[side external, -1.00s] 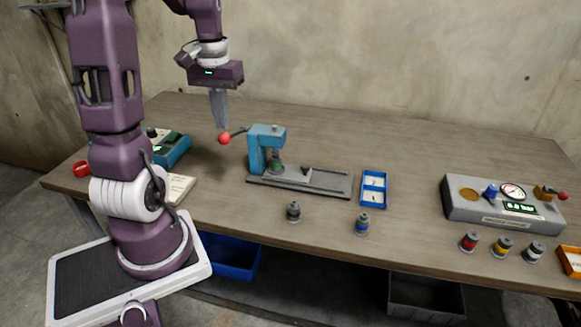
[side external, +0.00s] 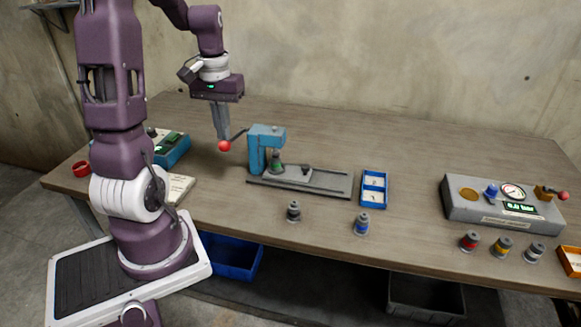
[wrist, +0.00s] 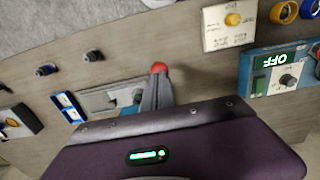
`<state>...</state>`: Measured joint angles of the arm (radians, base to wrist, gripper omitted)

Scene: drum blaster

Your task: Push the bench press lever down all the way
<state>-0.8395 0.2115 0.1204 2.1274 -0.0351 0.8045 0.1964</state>
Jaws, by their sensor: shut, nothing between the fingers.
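The bench press (side external: 266,150) is a blue frame on a grey base plate. Its dark lever slants down to the left and ends in a red ball knob (side external: 225,146). My gripper (side external: 223,137) is shut and empty, its fingers pointing down right at the knob; whether they touch it I cannot tell. In the wrist view my gripper (wrist: 158,76) has the red knob (wrist: 159,67) just beyond its fingertips. A green-topped part (side external: 277,160) stands on the base plate under the press head. The wrist view shows only part of the press (wrist: 113,97), behind the fingers.
A blue tray (side external: 385,188) lies right of the press. Two small dark cylinders, one grey (side external: 293,211) and one blue (side external: 362,223), stand near the front edge. A grey console (side external: 470,207) is at the right, a teal box (side external: 174,150) at the left. The table behind the press is clear.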

